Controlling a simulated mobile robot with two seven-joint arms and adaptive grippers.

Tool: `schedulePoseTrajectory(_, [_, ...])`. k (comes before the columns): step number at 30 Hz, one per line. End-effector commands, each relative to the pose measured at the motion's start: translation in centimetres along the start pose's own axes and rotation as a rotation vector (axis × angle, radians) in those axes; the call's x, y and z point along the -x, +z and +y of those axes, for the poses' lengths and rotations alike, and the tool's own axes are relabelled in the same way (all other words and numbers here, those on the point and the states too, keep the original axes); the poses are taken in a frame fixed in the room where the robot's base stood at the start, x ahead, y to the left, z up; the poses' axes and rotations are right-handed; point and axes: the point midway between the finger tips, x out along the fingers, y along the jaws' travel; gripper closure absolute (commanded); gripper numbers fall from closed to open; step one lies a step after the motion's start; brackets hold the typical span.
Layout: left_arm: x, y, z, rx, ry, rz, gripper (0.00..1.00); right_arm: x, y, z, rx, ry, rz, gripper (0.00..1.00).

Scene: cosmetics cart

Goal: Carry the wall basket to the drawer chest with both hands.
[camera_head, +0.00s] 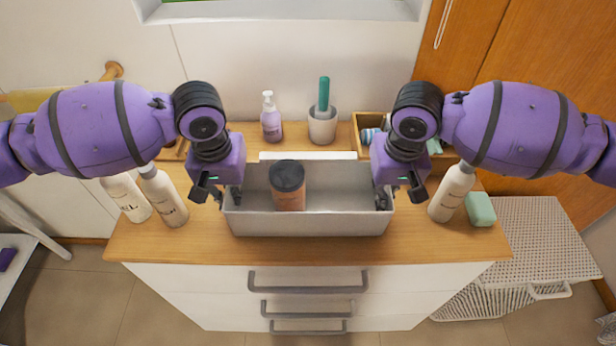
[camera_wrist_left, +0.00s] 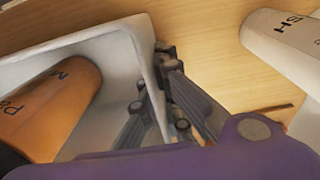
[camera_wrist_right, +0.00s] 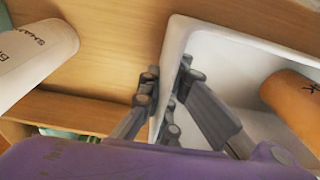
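The wall basket (camera_head: 308,223) is a light grey open bin, level over the middle of the wooden-topped drawer chest (camera_head: 200,248). I cannot tell whether it rests on the top or hangs just above it. A brown bottle with a black cap (camera_head: 289,188) stands inside it. My left gripper (camera_head: 222,194) is at the left end wall; the left wrist view shows its fingers (camera_wrist_left: 158,85) on both sides of the wall, closed on it. My right gripper (camera_head: 396,195) holds the right end wall the same way, its fingers (camera_wrist_right: 168,88) on both sides.
White bottles (camera_head: 163,198) stand left of the basket; another (camera_head: 452,193) and a green block (camera_head: 480,209) are at right. A pump bottle (camera_head: 271,118), a cup (camera_head: 322,128) and a wooden box (camera_head: 368,121) stand behind. A white woven hamper (camera_head: 530,235) is on the floor at right.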

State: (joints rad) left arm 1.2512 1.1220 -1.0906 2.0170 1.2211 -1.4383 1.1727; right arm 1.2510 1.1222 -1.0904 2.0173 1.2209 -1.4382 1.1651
Motion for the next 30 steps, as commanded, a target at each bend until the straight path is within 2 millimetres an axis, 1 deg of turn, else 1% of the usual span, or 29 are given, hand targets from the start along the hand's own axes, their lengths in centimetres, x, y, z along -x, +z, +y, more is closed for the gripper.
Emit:
schedulePoseTrajectory(1, [-0.3, 0.0, -0.3, 0.003, -0.006, -0.001, 1.0, -0.3, 0.0, 0.3, -0.004, 0.006, -0.001, 1.0])
schedulePoseTrajectory(5, [-1.0, 0.1, -0.2, 0.003, -0.006, 0.0, 1.0, -1.0, 0.1, 0.2, -0.003, 0.006, -0.001, 1.0])
schedulePoseTrajectory(10, [-1.0, 0.1, -0.2, 0.002, -0.005, 0.0, 0.78, -1.0, 0.1, 0.2, -0.002, 0.005, 0.0, 0.78])
schedulePoseTrajectory(11, [-1.0, 0.1, -0.2, 0.002, -0.004, 0.0, 0.77, -1.0, 0.1, 0.2, -0.002, 0.004, 0.0, 0.77])
schedulePoseTrajectory(25, [-0.9, 0.1, 0.0, 0.0, -0.001, 0.0, 0.77, -1.0, 0.1, 0.0, 0.0, 0.001, 0.0, 0.77])
schedulePoseTrajectory(28, [-0.5, 0.1, 0.0, 0.0, 0.0, 0.001, 0.77, -1.0, 0.1, 0.0, 0.0, 0.0, 0.0, 0.77])
schedulePoseTrajectory(30, [0.3, 0.0, 0.0, 0.001, 0.0, 0.001, 0.77, -1.0, 0.1, 0.0, 0.0, 0.0, 0.0, 0.77])
